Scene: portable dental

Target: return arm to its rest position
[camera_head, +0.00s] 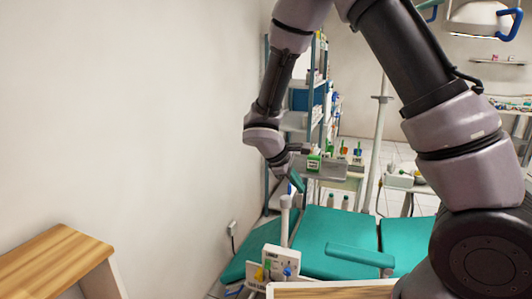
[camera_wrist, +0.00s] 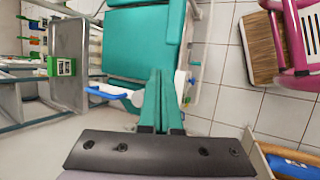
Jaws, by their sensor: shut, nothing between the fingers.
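My arm arches across the right and top of the head view, and its forearm hangs down near the wall. My gripper (camera_head: 298,182) points downward at the end of it, above the teal dental chair (camera_head: 340,228). In the wrist view my gripper's teal fingers (camera_wrist: 159,85) lie together with nothing between them. The dental chair (camera_wrist: 143,40) shows beyond the fingers there. Part of the chair is hidden behind my arm in the head view.
A metal tray (camera_head: 318,167) carries a green box (camera_head: 313,162) close beside my gripper. A blue-framed shelf (camera_head: 305,100) stands behind. Wooden-topped furniture (camera_head: 60,260) is at lower left. A pink-framed chair (camera_wrist: 300,35) shows in the wrist view. Tiled floor (camera_wrist: 225,85) is partly clear.

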